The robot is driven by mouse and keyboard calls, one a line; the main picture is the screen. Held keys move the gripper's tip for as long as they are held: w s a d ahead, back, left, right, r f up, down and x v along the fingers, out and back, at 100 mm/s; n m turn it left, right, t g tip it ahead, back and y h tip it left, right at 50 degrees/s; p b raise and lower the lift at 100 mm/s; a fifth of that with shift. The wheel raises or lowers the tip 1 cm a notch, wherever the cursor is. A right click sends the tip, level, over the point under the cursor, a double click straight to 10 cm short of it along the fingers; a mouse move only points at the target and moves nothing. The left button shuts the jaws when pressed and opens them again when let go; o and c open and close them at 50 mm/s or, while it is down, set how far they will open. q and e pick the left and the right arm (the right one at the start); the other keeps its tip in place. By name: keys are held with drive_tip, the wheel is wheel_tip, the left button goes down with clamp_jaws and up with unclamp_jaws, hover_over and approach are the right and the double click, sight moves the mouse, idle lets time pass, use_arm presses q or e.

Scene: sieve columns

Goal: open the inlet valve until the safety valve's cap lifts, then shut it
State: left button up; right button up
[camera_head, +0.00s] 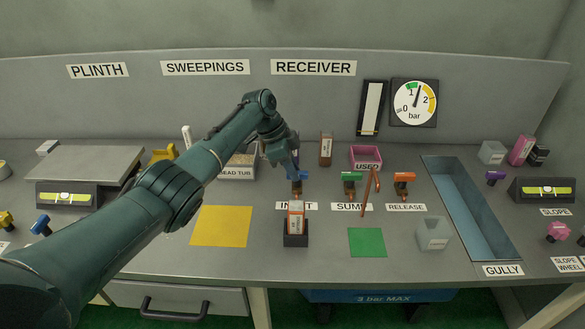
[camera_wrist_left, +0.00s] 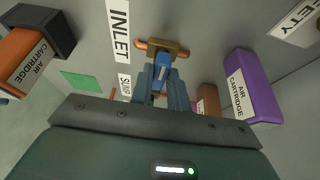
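The inlet valve is a copper-coloured fitting (camera_wrist_left: 160,46) with a blue handle (camera_wrist_left: 163,68), behind the INLET label (camera_wrist_left: 119,28). My left gripper (camera_head: 296,174) reaches down to it from behind. In the left wrist view its fingers (camera_wrist_left: 162,82) lie on both sides of the blue handle and look closed on it. The gauge (camera_head: 414,102) reads a little above 1 bar, below its yellow band. A SAFETY label (camera_wrist_left: 297,14) shows in the wrist view, but I cannot make out the safety valve or its cap. My right gripper is out of view.
An orange air cartridge (camera_head: 296,216) stands in a black holder in front of the inlet. Green (camera_head: 350,178) and orange (camera_head: 404,180) valves are to its right, with a thin reddish-brown piece before the green one. A purple cartridge (camera_wrist_left: 250,88) stands close to my left gripper.

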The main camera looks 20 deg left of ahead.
use_arm(q)
drive_tip(key=o, duration=0.4)
drive_tip(key=shift+r, duration=0.1)
